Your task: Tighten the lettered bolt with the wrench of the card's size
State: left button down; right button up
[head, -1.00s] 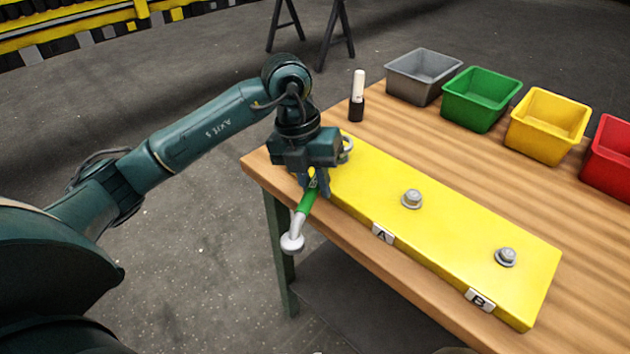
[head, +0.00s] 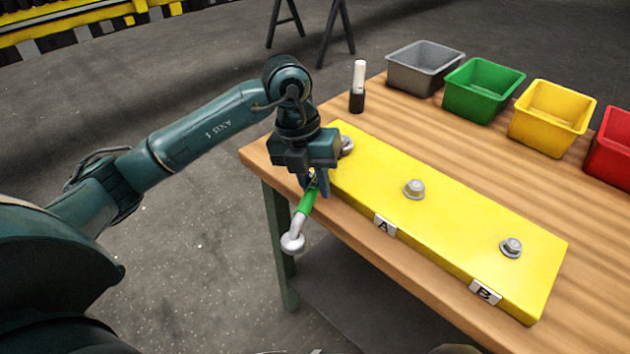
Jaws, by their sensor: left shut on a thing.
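My left gripper (head: 314,188) is shut on a wrench (head: 300,221) with a green handle. The wrench's silver ring end hangs out past the table's front edge, tilted down. A yellow beam (head: 455,220) lies on the table. It bears a bolt (head: 414,189) behind the label A (head: 385,225) and a bolt (head: 511,248) above the label B (head: 485,291). Another bolt (head: 346,145) shows at the beam's far left end, partly hidden by my gripper. No card is visible. My right gripper is not in view.
Grey (head: 425,68), green (head: 484,90), yellow (head: 551,117) and red (head: 612,150) bins stand along the table's back. A black and white marker-like cylinder (head: 358,88) stands behind the beam. Bare wooden table (head: 480,160) lies between beam and bins.

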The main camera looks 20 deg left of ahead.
pick_arm(q)
jog(key=shift+r, duration=0.1)
dwell(0.4)
jog(key=shift+a, duration=0.1)
jog(key=shift+a+m, duration=0.4)
jog(key=shift+a, duration=0.15)
jog(key=shift+a+m+b, duration=0.3)
jog(key=shift+a, duration=0.05)
jog(key=shift+a, duration=0.1)
dwell(0.4)
jog(key=shift+a+m, duration=0.35)
jog(key=shift+m, duration=0.05)
jog(key=shift+a, duration=0.1)
